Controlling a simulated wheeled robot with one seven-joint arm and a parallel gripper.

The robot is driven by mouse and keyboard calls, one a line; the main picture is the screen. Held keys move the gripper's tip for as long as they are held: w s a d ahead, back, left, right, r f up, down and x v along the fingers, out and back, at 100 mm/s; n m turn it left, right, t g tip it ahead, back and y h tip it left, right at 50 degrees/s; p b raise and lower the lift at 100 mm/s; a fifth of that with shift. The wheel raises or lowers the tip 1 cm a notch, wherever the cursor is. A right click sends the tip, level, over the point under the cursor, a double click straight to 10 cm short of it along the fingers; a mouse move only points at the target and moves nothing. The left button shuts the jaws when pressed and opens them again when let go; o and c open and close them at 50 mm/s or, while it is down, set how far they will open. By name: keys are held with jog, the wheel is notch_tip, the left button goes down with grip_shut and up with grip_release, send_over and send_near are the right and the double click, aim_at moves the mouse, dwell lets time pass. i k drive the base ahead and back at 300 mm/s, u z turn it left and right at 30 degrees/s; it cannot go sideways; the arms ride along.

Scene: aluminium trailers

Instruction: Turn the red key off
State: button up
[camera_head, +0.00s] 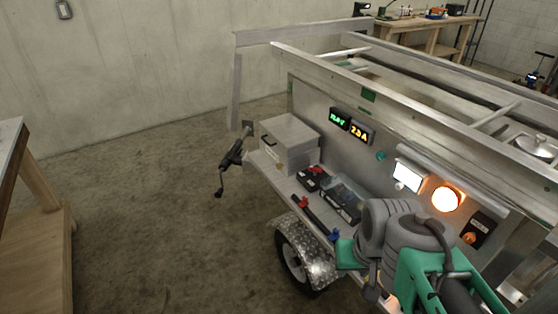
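A small red piece (303,202) shows on the near edge of the trailer's side shelf, at one end of a dark strip. It may be the red key, but it is too small to tell its shape or turn. My grey and green arm reaches in from the lower right. A green part at its front is right of the wheel, near the blue piece. My gripper's fingers cannot be made out, and the arm hides part of the shelf.
The aluminium trailer (430,75) has lit green and amber displays (350,126), a lit white panel (407,176) and a glowing orange lamp (446,199). A metal box (288,140) and black battery (335,192) sit on its shelf.

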aim_at(315, 170)
jog(key=u, duration=0.2)
jog(key=i, duration=1.1)
jog(key=z, duration=0.25)
